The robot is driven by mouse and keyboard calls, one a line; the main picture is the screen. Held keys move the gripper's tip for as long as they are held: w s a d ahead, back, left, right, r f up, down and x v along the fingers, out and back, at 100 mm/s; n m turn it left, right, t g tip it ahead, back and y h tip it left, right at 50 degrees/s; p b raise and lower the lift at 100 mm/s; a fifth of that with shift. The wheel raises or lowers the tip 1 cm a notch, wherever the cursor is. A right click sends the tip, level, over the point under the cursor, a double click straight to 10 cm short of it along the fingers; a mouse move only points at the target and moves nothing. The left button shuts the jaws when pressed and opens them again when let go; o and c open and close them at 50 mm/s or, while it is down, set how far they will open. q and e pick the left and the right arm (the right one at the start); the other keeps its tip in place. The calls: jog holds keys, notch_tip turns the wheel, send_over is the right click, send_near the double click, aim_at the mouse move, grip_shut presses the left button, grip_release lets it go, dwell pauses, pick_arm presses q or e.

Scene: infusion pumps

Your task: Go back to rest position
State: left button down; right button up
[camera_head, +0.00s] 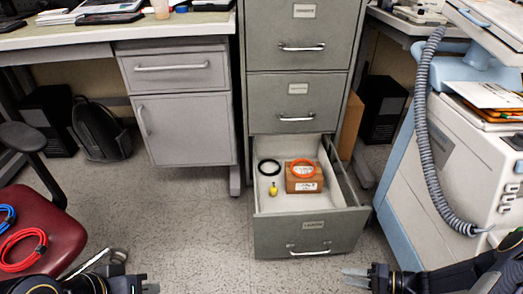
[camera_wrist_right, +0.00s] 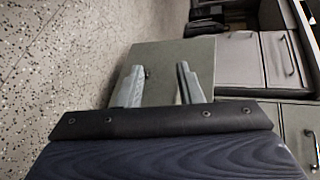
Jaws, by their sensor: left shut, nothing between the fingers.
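My left gripper (camera_head: 150,287) shows at the bottom edge of the head view, left of centre. It is shut and empty. My right gripper (camera_head: 352,272) is at the bottom edge, right of centre, in front of the open drawer (camera_head: 307,240). In the right wrist view its two fingers (camera_wrist_right: 158,82) stand apart with nothing between them. Both grippers are clear of the drawer and its contents. The lower arms are mostly cut off by the frame.
A red chair (camera_head: 40,215) with coiled cables stands left. A white-blue machine (camera_head: 440,170) stands right.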

jog(key=s+a+r+n+g+h, duration=0.2)
jog(key=r, duration=0.8)
jog(key=s+a+r+n+g+h, duration=0.1)
jog(key=a+r+n+g+h, duration=0.1)
jog(key=r, duration=0.8)
jog(key=s+a+r+t+h, duration=0.3)
jog(key=s+r+t+h, duration=0.2)
jog(key=s+r, duration=0.65)
notch_tip(320, 180, up, 37)
jog(key=s+p, duration=0.1)
jog(key=p, duration=3.7)
jog(key=shift+s, duration=0.2)
